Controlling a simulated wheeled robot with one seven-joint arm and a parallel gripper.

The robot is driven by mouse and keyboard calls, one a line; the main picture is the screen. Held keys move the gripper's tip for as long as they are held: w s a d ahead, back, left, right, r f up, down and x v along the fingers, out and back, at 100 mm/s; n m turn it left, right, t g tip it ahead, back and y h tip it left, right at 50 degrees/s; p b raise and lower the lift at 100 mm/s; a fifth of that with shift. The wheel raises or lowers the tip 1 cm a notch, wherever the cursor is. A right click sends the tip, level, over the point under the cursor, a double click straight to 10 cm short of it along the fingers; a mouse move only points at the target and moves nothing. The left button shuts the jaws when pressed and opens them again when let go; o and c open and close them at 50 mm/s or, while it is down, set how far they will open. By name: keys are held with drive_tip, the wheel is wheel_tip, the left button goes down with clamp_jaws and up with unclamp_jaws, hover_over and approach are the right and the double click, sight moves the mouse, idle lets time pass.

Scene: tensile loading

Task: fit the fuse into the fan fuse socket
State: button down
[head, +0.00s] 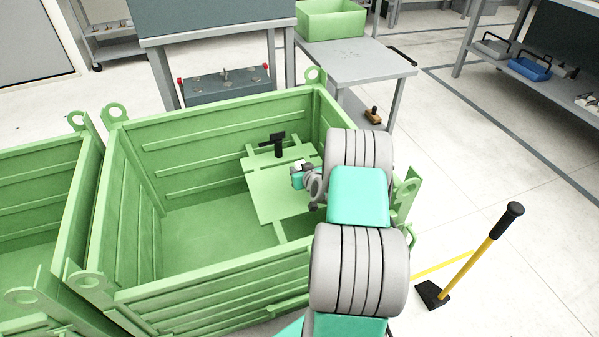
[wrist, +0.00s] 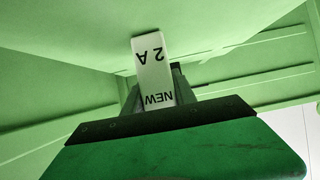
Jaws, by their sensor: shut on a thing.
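The fuse (wrist: 151,62) is a pale flat piece with the black marks "NEW" and "2 A", upside down in the wrist view. My gripper (wrist: 153,88) is shut on its lower part, and the upper end sticks out past the dark fingers. In the head view my gripper (head: 299,174) is small and partly hidden by my arm, over the right part of a large green crate (head: 205,285). I cannot make out a fan fuse socket in either view.
A green panel (head: 268,193) with a black upright fitting (head: 278,146) is inside the crate. Raised crate walls surround my gripper. A grey table (head: 355,65) with a green bin (head: 330,20) stands behind. A yellow-handled tool (head: 470,258) stands on the floor at right.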

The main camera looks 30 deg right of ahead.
drive_tip(key=shift+f+b, duration=0.15)
drive_tip(key=shift+b, duration=0.15)
drive_tip(key=c, duration=1)
unclamp_jaws()
